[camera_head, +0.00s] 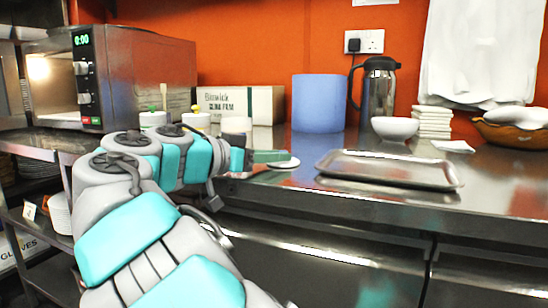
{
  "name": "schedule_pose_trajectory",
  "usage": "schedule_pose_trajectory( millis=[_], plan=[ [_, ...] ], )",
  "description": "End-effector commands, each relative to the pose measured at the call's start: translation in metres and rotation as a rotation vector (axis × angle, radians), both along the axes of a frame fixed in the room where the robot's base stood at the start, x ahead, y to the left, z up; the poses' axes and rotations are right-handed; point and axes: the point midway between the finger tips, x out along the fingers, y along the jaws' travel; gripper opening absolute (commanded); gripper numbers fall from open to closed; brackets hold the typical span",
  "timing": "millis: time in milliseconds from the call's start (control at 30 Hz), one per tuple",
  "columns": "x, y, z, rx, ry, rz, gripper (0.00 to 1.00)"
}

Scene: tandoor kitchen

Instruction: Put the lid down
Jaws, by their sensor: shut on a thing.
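My arm reaches from the bottom of the head view to the counter's front edge. My gripper (240,162) is at its end, low over the counter and largely hidden behind the wrist. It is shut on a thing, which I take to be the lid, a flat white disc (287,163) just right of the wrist. The fingers and their contact with the disc cannot be made out, nor whether the disc touches the counter. A green block (270,156) shows just behind the disc.
A metal tray (388,170) lies to the right on the steel counter (490,195). A blue cylinder (320,103), a flask (379,90), a white bowl (395,128) and white jars (153,118) stand behind. A microwave (140,75) is at left. Bare counter shows right of the tray.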

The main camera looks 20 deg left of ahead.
Motion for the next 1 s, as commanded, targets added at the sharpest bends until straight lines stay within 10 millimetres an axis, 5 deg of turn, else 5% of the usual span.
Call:
schedule_pose_trajectory(
  millis=[67, 100, 367, 733, 1000],
  plan=[
    [0.000, 0.000, -0.003, 0.000, 0.000, -0.001, 0.00],
    [0.000, 0.000, -0.003, -0.001, -0.001, -0.001, 0.25],
    [0.000, 0.000, -0.002, 0.000, 0.000, -0.001, 0.54],
    [-0.001, 0.001, 0.003, -0.001, 0.001, 0.000, 0.54],
    [-0.043, 0.028, 0.009, 0.001, -0.003, 0.002, 0.54]
  ],
)
